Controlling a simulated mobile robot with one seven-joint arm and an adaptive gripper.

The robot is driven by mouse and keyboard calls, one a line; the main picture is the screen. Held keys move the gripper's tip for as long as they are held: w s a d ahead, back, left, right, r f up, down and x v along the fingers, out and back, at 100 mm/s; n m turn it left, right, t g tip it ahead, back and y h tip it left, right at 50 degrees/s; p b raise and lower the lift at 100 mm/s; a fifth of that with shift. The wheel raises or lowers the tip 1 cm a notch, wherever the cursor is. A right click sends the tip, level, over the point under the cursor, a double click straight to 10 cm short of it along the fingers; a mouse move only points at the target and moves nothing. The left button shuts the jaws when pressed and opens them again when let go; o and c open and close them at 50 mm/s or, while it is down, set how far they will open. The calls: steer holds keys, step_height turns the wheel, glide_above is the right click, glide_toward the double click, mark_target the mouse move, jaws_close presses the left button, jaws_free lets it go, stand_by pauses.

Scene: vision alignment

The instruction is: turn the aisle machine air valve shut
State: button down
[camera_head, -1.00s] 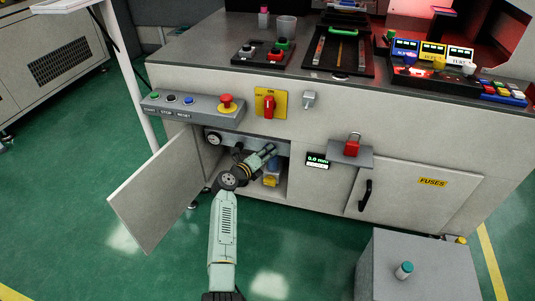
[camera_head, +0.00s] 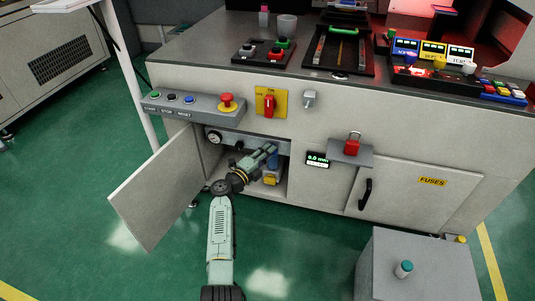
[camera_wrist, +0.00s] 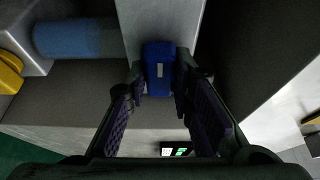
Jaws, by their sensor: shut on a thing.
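The air valve's blue handle (camera_wrist: 158,68) sits between my fingertips in the wrist view, with a small pale mark on its face. My gripper (camera_wrist: 160,84) is shut on it, one finger on each side. In the head view my gripper (camera_head: 270,150) reaches into the open compartment under the machine's counter. It hides the valve handle there, so I cannot tell the handle's angle to the pipe.
The compartment door (camera_head: 152,192) hangs open at left. A gauge (camera_head: 214,137) sits at the compartment's upper left. A blue cylinder (camera_wrist: 68,38) and a yellow part (camera_wrist: 10,76) are beside the valve. A grey box (camera_head: 418,270) stands at front right.

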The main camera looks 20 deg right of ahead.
stand_by(0.4)
steer(key=c, duration=1.4)
jaws_free()
